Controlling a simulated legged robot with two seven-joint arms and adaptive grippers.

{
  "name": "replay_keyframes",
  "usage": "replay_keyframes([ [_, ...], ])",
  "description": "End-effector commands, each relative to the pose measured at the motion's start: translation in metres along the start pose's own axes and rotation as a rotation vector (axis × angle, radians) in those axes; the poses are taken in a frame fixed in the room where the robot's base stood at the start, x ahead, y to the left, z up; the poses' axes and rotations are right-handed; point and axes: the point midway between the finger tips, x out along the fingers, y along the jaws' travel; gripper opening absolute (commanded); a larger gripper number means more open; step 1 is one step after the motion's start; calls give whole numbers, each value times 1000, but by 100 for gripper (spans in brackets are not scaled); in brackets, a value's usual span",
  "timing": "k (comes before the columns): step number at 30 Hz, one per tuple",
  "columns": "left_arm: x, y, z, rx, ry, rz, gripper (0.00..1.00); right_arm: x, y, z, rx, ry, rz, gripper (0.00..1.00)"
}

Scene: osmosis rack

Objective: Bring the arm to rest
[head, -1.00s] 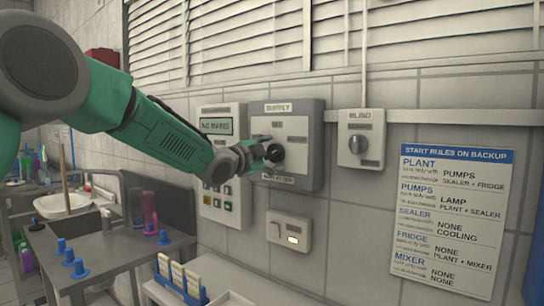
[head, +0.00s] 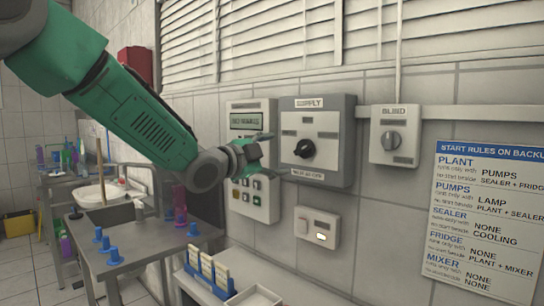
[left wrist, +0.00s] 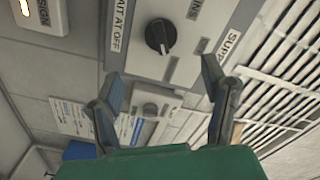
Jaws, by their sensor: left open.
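My left arm comes in from the upper left in the head view. Its gripper (head: 262,152) is in front of the wall, left of the SUPPLY box (head: 342,120). The box's black rotary knob (head: 304,149) is clear of the fingers. In the left wrist view the two fingers (left wrist: 160,95) are spread apart with nothing between them, and the black knob (left wrist: 160,36) shows beyond them. My right gripper is in neither view.
A control panel (head: 238,106) with a display and buttons is behind the gripper. A BLIND switch (head: 394,136), a small lit switch (head: 318,228) and a rules sign (head: 484,220) are on the wall. Below are a metal table (head: 130,262) with blue pegs and a vial rack (head: 206,275).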

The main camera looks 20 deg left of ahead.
Motion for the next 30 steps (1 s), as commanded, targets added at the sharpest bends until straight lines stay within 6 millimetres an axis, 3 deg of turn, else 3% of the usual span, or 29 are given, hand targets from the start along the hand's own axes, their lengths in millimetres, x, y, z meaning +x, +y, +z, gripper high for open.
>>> replay_keyframes([
  [5,-10,0,0,-1,0,0,67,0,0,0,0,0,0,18],
  [20,-10,5,2,-8,-5,7,67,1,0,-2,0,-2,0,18],
  [23,-10,31,15,-55,-33,43,67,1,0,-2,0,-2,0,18],
  [25,-10,65,31,-117,-73,89,67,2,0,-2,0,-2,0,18],
  [30,-31,182,80,-332,-232,234,67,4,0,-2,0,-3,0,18],
])
